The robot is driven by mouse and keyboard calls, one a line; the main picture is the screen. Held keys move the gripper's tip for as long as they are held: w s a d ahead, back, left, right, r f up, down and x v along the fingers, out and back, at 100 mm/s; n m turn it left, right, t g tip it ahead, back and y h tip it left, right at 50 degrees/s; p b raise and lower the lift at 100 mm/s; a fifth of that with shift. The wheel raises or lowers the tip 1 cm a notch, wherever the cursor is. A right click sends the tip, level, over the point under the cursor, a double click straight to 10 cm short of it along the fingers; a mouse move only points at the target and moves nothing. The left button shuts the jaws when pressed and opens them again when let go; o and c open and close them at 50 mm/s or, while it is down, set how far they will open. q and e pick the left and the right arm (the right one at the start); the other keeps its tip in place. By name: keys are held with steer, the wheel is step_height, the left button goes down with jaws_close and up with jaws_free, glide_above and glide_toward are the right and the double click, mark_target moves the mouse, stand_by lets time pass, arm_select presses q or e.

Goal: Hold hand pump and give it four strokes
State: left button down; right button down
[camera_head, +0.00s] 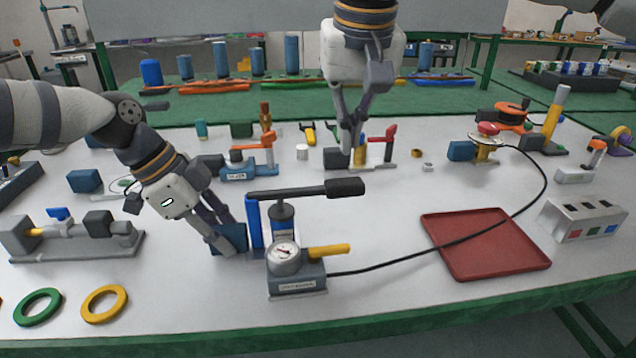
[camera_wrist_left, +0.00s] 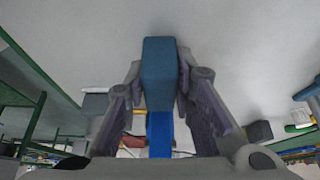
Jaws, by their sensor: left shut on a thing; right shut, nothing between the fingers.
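The hand pump (camera_head: 297,280) stands near the table's front edge, with a grey base, a round gauge (camera_head: 285,255), a blue cylinder and a yellow knob lever. Its dark lever lies nearly level and ends in a black grip (camera_head: 345,187) pointing right. My left gripper (camera_head: 226,238) is shut on a dark blue block (camera_wrist_left: 160,75) just left of the pump, beside a brighter blue post (camera_head: 254,222). How the block joins the pump is hard to see. My right gripper (camera_head: 350,152) is shut and empty, pointing down behind the lever, near a red-handled valve (camera_head: 388,146).
A black hose runs from the pump across a red tray (camera_head: 486,243) to a gauge fitting (camera_head: 486,140) at the right. A clamped valve fixture (camera_head: 75,238) and two rings (camera_head: 104,303) lie at the left. The white table between the pump and tray is mostly clear.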

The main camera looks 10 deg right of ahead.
arm_select(q)
steer(key=c, duration=1.3)
jaws_free()
